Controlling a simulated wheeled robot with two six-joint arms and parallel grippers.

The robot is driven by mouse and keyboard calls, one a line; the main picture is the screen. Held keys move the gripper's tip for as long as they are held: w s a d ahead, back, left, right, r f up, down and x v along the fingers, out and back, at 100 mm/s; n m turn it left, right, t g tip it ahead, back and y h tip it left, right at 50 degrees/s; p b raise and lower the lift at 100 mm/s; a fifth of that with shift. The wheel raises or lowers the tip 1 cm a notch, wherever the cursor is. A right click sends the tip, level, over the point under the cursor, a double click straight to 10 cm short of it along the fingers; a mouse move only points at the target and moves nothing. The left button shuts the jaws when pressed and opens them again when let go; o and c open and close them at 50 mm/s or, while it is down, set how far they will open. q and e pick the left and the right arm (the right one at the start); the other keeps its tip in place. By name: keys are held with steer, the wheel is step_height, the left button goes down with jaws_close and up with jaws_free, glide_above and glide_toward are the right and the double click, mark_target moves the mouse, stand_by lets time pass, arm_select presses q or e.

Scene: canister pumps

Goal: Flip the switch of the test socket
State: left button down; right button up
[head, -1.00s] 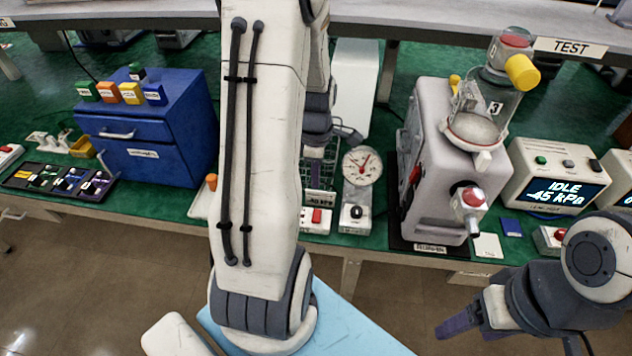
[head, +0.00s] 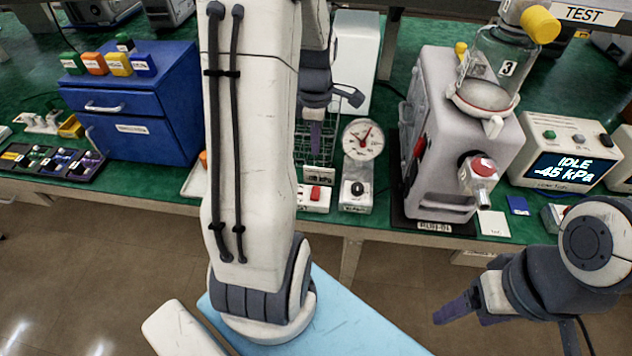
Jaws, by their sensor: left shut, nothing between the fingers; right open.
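The white socket box with a red switch (head: 315,193) sits at the bench's front edge, partly hidden behind my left arm. I take it to be the test socket. My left gripper (head: 316,148) is shut and empty, its fingers pointing down, behind and above the red switch in the picture. It appears apart from the switch. Which way the switch is set is too small to tell. My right gripper (head: 452,314) is open and empty in front of the bench at lower right, far from the socket.
A gauge (head: 362,138) on a box with a black knob (head: 356,190) stands just right of the socket. A wire basket (head: 328,150) is behind the socket. The grey pump (head: 450,150) with a glass canister is further right. A display (head: 565,165) reads IDLE -45 kPa. A blue drawer cabinet (head: 130,115) stands left.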

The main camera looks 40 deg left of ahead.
mark_target(316, 189)
arm_select(q)
steer(key=shift+f, duration=0.1)
step_height(316, 189, down, 14)
steer(key=shift+w+a+r+p, duration=0.1)
steer(key=shift+w+p, duration=0.05)
steer(key=shift+p, duration=0.2)
steer(key=shift+f, duration=0.2)
stand_by(0.4)
steer(key=shift+s+d+r+p, duration=0.25)
steer(key=shift+s+d+p, duration=0.15)
steer(key=shift+s, duration=0.25)
